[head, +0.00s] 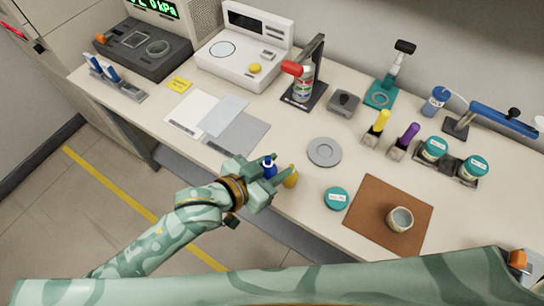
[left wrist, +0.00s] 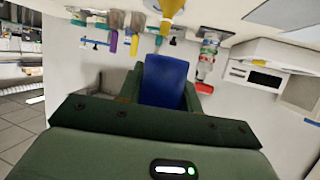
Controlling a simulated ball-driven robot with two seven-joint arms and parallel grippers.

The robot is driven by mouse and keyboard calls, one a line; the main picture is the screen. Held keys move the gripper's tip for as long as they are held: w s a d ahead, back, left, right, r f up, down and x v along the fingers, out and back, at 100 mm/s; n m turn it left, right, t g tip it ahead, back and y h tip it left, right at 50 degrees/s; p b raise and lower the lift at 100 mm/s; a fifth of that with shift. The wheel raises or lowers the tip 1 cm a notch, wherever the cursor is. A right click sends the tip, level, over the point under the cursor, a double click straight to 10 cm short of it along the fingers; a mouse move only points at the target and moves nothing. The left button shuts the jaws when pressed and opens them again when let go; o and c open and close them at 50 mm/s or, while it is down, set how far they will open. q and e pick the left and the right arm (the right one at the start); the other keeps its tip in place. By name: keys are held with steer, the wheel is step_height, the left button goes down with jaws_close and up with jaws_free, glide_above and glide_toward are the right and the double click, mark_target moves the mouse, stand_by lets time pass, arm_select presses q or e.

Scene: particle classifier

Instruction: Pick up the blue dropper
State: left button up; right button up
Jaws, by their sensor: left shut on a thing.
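The blue dropper (head: 270,168) is between the fingers of my left gripper (head: 269,174), above the front edge of the bench. My left gripper is shut on it. In the left wrist view the blue dropper (left wrist: 165,80) shows as a broad blue shape between the fingers; its lower part is hidden. A yellow dropper-like piece (head: 290,178) is just right of the gripper; in the left wrist view it is at the top (left wrist: 172,8). I cannot tell whether it touches the gripper. My right gripper is not in view.
A grey round dish (head: 324,152) and a teal-lidded jar (head: 336,198) are right of the gripper. A brown mat (head: 368,222) bears a small cup (head: 400,219). Yellow (head: 376,127) and purple (head: 403,140) handled tools stand behind. Paper sheets (head: 208,118) lie to the left.

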arm_select(q)
steer(key=shift+s+d+r, duration=0.1)
steer(key=shift+s+r, duration=0.3)
steer(key=shift+s, duration=0.4)
steer(key=shift+s, duration=0.1)
steer(key=shift+w+r, duration=0.35)
steer(key=shift+r, duration=0.05)
steer(key=w+a+r+n+t+y, duration=0.45)
steer(key=w+a+r, duration=0.25)
steer(key=a+r, duration=0.25)
steer(key=a+r+n+y, duration=0.2)
steer(key=a+n+y, duration=0.1)
steer(key=a, duration=0.4)
steer(key=w+a+r+n+y, duration=0.1)
steer(key=a+r+n+y, duration=0.1)
steer(key=a, duration=0.4)
steer(key=shift+a+n+y, duration=0.4)
steer(key=shift+n+y, duration=0.05)
steer(key=shift+y, duration=0.1)
